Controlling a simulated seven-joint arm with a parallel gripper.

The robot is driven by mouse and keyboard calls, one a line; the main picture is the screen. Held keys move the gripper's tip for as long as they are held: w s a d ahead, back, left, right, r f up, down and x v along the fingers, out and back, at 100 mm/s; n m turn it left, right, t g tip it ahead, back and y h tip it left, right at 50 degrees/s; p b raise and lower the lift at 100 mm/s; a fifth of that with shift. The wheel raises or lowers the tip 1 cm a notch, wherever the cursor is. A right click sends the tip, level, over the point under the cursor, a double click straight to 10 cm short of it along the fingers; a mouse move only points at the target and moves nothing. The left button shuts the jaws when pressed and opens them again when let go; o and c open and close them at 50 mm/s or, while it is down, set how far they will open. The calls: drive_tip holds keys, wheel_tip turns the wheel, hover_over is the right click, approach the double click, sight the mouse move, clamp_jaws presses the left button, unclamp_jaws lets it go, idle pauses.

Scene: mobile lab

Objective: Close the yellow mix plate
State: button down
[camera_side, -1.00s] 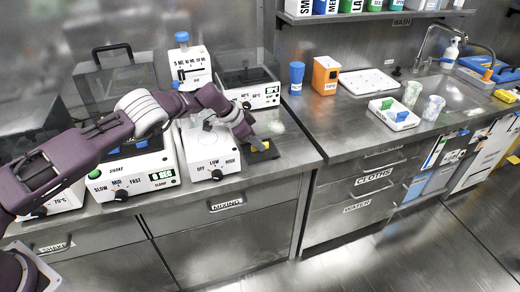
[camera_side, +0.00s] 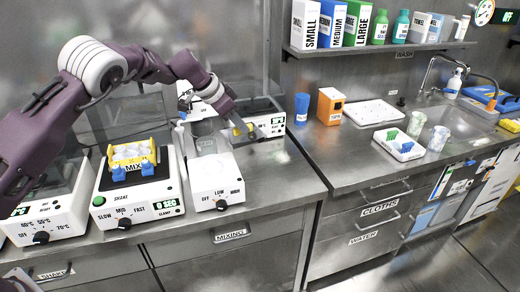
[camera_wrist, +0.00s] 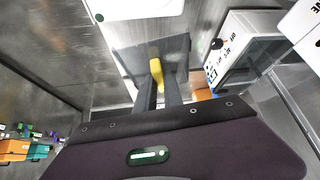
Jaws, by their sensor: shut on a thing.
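The yellow mix plate (camera_side: 128,152) sits on the shaker (camera_side: 138,190) left of centre in the side view, between blue clamps. It has pale contents on top and a MIX label in front. My gripper (camera_side: 238,128) is up to its right, above the counter and behind the low/high dial machine. It is shut on the yellow handle (camera_wrist: 157,74) of a dark, see-through lid. The lid (camera_wrist: 172,52) spreads beyond the fingertips in the wrist view. My fingers hide part of the handle.
The dial machine (camera_side: 217,182) stands between my gripper and the shaker. Another dial machine (camera_side: 45,208) stands at the left. The counter's front right part is clear.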

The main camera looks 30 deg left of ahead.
drive_tip(key=s+a+r+n, duration=0.1)
drive_tip(key=s+a+r, duration=0.2)
drive_tip(key=s, duration=0.3)
drive_tip(key=s+a+r+n+y, duration=0.1)
drive_tip(key=s+a+r, duration=0.2)
drive_tip(key=s, duration=0.4)
drive_tip(key=s+a+r+n, duration=0.1)
drive_tip(key=s+a+r, duration=0.2)
drive_tip(key=s, duration=0.3)
drive_tip(key=a+f+m+g+h, duration=0.1)
drive_tip(key=a+m, duration=0.4)
drive_tip(key=a, duration=1.3)
drive_tip(key=shift+f+h, duration=0.5)
drive_tip(key=shift+f, duration=0.05)
drive_tip(key=shift+a, duration=0.1)
drive_tip(key=shift+f, duration=2.9)
drive_tip(key=shift+f, duration=1.6)
